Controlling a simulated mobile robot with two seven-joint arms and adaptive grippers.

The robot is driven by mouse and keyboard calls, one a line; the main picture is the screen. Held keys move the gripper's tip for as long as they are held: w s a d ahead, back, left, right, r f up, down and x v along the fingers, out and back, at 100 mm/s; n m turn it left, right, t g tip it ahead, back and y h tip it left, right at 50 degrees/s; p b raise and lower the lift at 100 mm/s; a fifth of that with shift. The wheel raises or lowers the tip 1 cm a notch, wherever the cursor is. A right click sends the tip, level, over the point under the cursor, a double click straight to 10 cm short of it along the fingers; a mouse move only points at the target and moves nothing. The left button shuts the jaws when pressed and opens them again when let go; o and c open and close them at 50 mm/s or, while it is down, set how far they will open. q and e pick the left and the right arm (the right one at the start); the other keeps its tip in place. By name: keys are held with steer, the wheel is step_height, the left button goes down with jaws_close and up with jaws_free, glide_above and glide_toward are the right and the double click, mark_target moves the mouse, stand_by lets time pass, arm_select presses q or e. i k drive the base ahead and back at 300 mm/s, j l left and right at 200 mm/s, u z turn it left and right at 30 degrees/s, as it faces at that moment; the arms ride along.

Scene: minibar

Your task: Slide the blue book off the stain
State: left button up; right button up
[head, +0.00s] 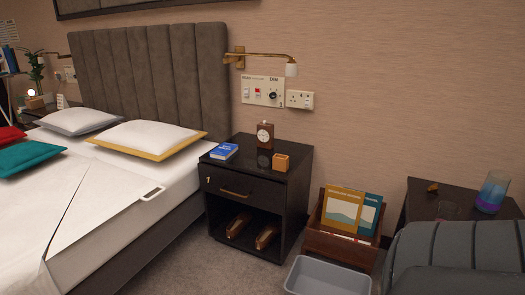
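The blue book (224,151) lies flat on the front left part of the dark nightstand's top (240,146), beside the bed. White marks show on its cover. I cannot make out a stain around it; anything under the book is hidden. Neither of my grippers is in view.
A brown clock (265,136) and a small orange-brown box (281,162) stand on the nightstand. A dim round shape (264,161) lies between them. A grey bin (326,277) and a wooden book rack (343,244) stand on the floor to the right.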

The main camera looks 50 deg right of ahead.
mark_target(224, 152)
steer(key=z, duration=1.35)
steer(key=i+j, duration=0.45)
steer(key=j, duration=0.15)
steer(key=i+j+z, duration=0.4)
steer(key=j, duration=0.15)
steer(key=i+j+z, duration=0.2)
steer(key=j, duration=0.15)
steer(key=k, duration=0.1)
